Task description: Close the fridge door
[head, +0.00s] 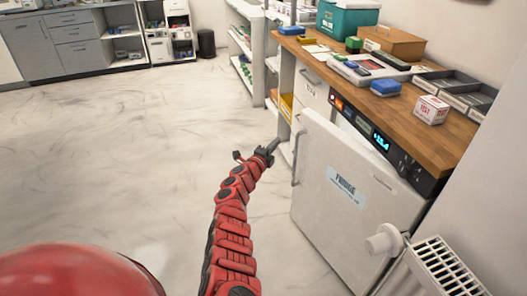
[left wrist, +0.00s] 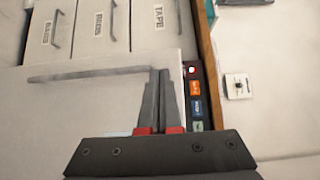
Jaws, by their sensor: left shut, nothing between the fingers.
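The white fridge door (head: 335,222) carries a blue-lettered FRIDGE label (head: 346,187) and stands a little ajar below the counter, its handle side out from the cabinet. Its grey vertical handle (head: 297,158) is on its left edge. My left gripper (head: 276,144) is shut and empty, just left of the handle in the head view. In the left wrist view the closed fingers (left wrist: 160,98) overlap the end of the handle (left wrist: 85,74), with the door (left wrist: 60,110) behind; I cannot tell whether they touch. My right gripper is not in view.
A control panel (head: 361,124) with lit displays runs above the door. The wooden counter (head: 437,134) holds boxes and trays. A white radiator (head: 447,268) with a valve (head: 384,242) stands close to the door's right side. The floor (head: 110,150) on the left is clear.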

